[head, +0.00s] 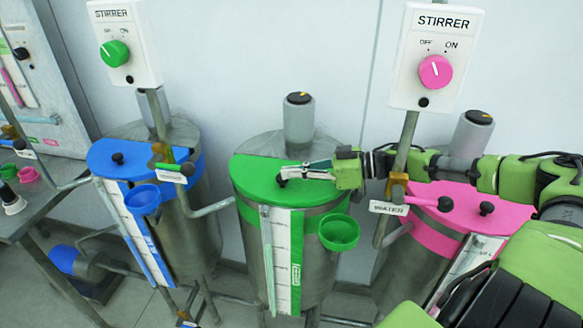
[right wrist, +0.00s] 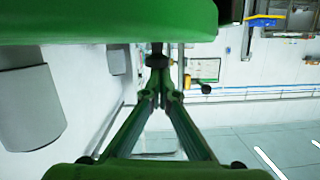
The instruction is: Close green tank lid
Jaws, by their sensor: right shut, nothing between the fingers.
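The green tank (head: 268,235) stands in the middle of the head view. Its green lid (head: 258,170) lies flat across the front of the tank top and looks down. A small black knob (head: 282,181) is at the lid's front. My right gripper (head: 287,175) reaches in from the right over the lid, its fingertips at the knob. In the right wrist view the gripper (right wrist: 160,88) is shut and empty, its tips close to the knob; I cannot tell whether they touch. The lid (right wrist: 110,22) fills the top of that view. My left gripper is not in view.
A green funnel cup (head: 339,232) sticks out at the tank's front right. A grey motor (head: 298,122) stands behind the lid. The blue-lidded tank (head: 130,155) is on the left, the pink-lidded tank (head: 480,208) on the right. Stirrer boxes (head: 436,55) rise above on poles.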

